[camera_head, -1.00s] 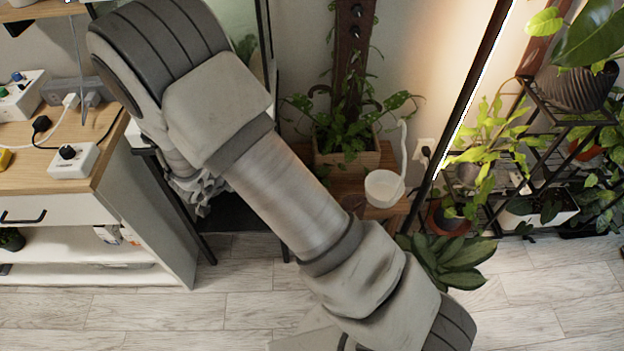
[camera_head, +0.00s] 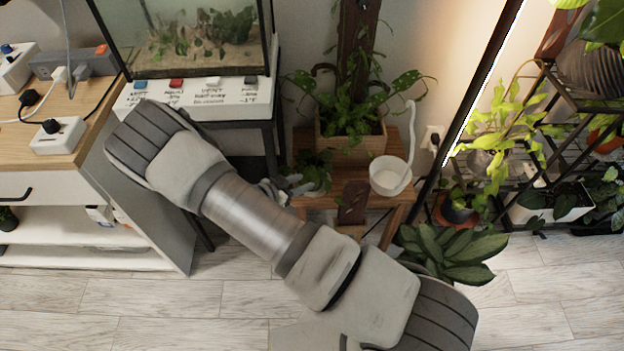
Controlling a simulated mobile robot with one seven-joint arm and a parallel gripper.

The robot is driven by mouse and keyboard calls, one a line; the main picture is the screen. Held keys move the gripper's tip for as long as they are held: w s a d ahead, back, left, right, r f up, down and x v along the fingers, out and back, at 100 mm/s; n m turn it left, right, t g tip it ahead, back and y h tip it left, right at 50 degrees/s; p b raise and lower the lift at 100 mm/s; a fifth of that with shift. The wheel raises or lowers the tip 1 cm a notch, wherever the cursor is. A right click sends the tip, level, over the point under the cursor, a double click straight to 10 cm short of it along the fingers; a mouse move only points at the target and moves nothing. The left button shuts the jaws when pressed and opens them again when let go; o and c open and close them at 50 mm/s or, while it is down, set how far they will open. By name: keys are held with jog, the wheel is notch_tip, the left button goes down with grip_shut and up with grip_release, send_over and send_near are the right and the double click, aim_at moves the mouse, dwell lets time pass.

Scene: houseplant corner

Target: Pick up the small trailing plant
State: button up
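A small leafy plant (camera_head: 314,168), which looks like the small trailing plant, stands at the left end of a low wooden stool (camera_head: 345,200). Its pot is mostly hidden by leaves and by my gripper. My gripper (camera_head: 288,187) is at the plant's left side, very close to it. I cannot tell whether it touches the plant. Its fingers are small and partly hidden behind my arm, so their opening does not show clearly.
A larger plant in a wooden box (camera_head: 348,148) stands behind on the stool. A white watering can (camera_head: 390,176) is to the right. A glass tank (camera_head: 190,45) is at back left, a wooden-topped cabinet (camera_head: 60,150) at left. A broad-leaved plant (camera_head: 455,250) stands on the floor at right.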

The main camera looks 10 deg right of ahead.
aim_at(320, 178)
jog(key=x, duration=0.2)
jog(key=shift+w+d+f, duration=0.15)
jog(key=shift+d+f, duration=0.05)
jog(key=b+x, duration=0.2)
jog(key=x, duration=0.2)
jog(key=shift+d+f, duration=0.1)
jog(key=shift+f, duration=0.2)
jog(key=shift+w+d+f, duration=0.1)
jog(key=shift+w+d, duration=0.05)
jog(key=shift+d, duration=0.15)
grip_shut()
jog(key=shift+a, duration=0.1)
dwell(0.7)
